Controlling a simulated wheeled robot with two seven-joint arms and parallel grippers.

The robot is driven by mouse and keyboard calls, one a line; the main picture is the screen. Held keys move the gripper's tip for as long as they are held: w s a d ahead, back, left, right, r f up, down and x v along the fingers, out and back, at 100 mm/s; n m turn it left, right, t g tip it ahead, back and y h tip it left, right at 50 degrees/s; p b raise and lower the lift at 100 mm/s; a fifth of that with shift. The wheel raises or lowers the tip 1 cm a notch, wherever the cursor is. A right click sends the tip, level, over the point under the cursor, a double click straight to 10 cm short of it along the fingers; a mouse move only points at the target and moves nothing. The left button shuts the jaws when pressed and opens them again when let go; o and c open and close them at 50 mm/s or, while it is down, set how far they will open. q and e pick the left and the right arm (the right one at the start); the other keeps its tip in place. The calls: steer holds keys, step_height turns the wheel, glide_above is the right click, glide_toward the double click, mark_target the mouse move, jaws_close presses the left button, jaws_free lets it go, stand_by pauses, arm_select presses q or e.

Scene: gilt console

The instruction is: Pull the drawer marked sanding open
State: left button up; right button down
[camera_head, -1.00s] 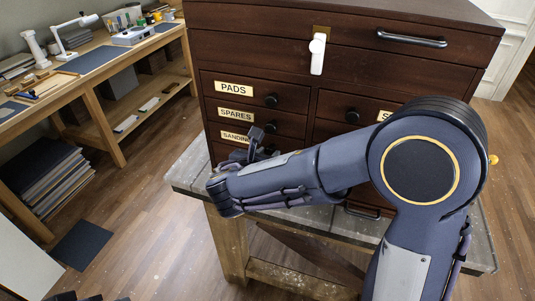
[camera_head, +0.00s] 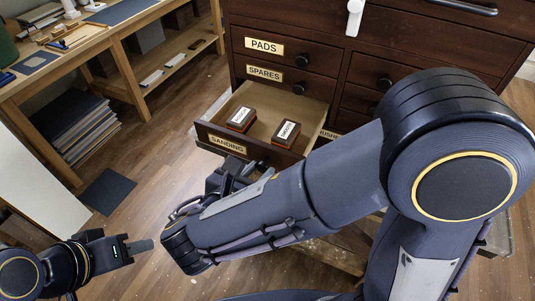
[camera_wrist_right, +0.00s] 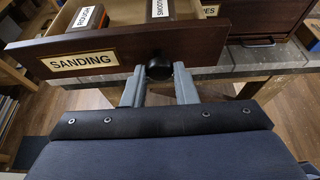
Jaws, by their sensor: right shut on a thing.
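The drawer marked SANDING (camera_head: 208,134) stands pulled out from the dark wooden cabinet, its inside showing. It holds two small labelled blocks, a left one (camera_head: 241,120) and a right one (camera_head: 286,133). In the right wrist view the drawer front (camera_wrist_right: 195,42) carries the SANDING label and a round dark knob (camera_wrist_right: 159,66). My right gripper (camera_wrist_right: 160,85) has its fingers on either side of that knob, shut on it. In the head view my right arm hides the knob. My left gripper (camera_head: 145,246) is at the lower left, away from the drawer; its opening is unclear.
The PADS drawer (camera_head: 290,52) and SPARES drawer (camera_head: 285,79) above are closed. A workbench (camera_head: 90,52) stands at the left with stacked sheets (camera_head: 78,129) below it. Wooden floor (camera_head: 150,190) is open between the bench and the cabinet.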

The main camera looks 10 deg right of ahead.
steer(key=shift+s+a, duration=0.4)
steer(key=shift+s, duration=0.15)
steer(key=c, duration=1.2)
jaws_free()
steer(key=shift+o, duration=0.2)
steer(key=b+v, duration=0.1)
steer(key=v, duration=0.6)
steer(key=shift+s+a, duration=0.2)
steer(key=shift+s, duration=0.1)
steer(key=shift+r, duration=0.1)
